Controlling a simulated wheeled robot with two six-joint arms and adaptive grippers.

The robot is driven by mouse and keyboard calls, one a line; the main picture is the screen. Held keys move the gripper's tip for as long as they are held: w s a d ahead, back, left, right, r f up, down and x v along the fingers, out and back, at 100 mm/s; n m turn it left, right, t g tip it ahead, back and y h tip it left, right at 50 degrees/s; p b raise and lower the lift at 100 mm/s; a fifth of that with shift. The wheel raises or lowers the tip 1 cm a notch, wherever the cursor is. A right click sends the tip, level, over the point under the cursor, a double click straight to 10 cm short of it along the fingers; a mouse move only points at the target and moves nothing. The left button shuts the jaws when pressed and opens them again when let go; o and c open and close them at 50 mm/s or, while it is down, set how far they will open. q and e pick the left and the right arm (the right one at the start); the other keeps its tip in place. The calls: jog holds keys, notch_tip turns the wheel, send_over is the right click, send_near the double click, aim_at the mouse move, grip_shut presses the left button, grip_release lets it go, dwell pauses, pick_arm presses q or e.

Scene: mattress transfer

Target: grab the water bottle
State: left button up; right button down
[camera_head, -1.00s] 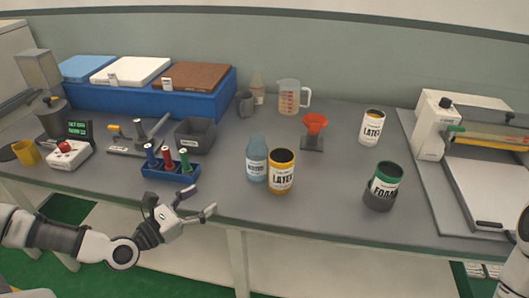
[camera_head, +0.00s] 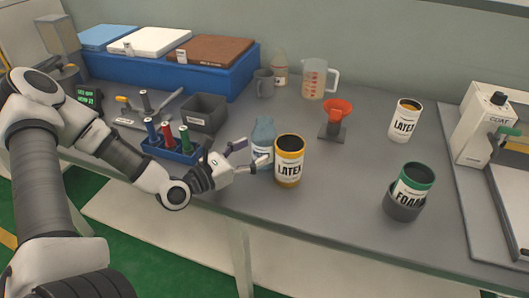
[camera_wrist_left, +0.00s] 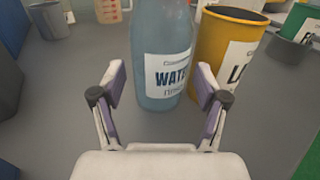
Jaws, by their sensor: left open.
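The water bottle (camera_head: 263,138) is blue-grey with a white label and stands upright on the table, left of a yellow can. In the left wrist view the bottle (camera_wrist_left: 163,45) stands straight ahead, its label reading "WAT...". My left gripper (camera_head: 250,153) is open and empty, its fingers pointing at the bottle. In the left wrist view the open fingers (camera_wrist_left: 160,85) lie on either side of the bottle's lower part in the picture; I cannot tell whether they touch it. My right gripper is out of view.
A blue rack of colored tools (camera_head: 176,153) is left of the gripper. An orange funnel on a stand (camera_head: 336,115) is behind right. Table between funnel and green can (camera_head: 414,183) is clear.

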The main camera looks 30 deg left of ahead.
pick_arm(q)
jog(key=shift+x, duration=1.1)
jog(key=shift+s, duration=0.1)
jog(key=c, duration=1)
jog(key=shift+o, duration=0.2)
jog(key=shift+r, duration=0.15)
